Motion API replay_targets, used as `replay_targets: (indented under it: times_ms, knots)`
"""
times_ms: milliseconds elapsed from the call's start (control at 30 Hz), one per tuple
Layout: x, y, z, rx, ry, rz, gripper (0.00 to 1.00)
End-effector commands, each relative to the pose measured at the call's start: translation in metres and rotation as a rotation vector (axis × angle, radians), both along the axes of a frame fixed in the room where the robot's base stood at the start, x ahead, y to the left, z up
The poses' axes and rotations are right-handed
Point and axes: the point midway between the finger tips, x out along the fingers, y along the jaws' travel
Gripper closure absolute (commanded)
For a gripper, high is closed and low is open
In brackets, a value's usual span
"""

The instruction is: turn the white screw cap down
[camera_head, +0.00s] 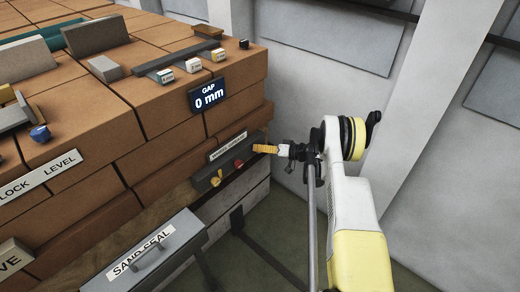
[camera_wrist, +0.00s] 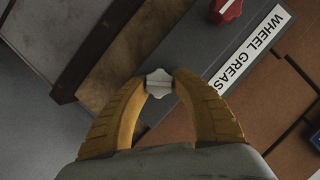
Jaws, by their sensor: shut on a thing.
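The white screw cap (camera_wrist: 159,85) has a lobed rim and a ridge across its face. In the wrist view it sits between the tips of my gripper's yellow fingers (camera_wrist: 160,80), and the fingers are shut on it from both sides. The cap is at the edge of a dark grey panel (camera_wrist: 215,62) labelled with "WHEEL GREAS…". In the head view my gripper (camera_head: 257,148) reaches in from the right to the panel's right end. The cap cannot be made out there behind the fingers.
A red knob (camera_wrist: 226,10) is on the same panel; a yellow knob (camera_head: 216,178) is left of it in the head view. A "GAP 0 mm" display (camera_head: 208,96) is above on the brick block. A grey "SAND SEAL" box (camera_head: 145,258) stands below.

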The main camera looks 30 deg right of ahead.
Motion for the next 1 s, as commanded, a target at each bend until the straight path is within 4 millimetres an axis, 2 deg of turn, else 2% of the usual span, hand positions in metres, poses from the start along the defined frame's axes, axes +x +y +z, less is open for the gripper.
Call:
replay_targets:
  times_ms: [133,167,200,233,533,633,1000]
  knots:
    - [0.002,0.000,0.002,0.003,-0.004,-0.002,0.98]
    - [0.002,0.000,0.002,0.003,-0.004,-0.002,0.59]
    - [0.002,0.000,0.002,0.002,-0.003,-0.002,0.47]
    - [0.001,0.000,0.002,0.002,-0.003,-0.002,0.45]
    - [0.000,-0.001,0.001,0.001,-0.001,-0.001,0.45]
    - [-0.006,-0.006,0.004,0.000,-0.001,-0.003,0.45]
    - [-0.067,-0.048,0.027,0.001,-0.002,-0.004,0.45]
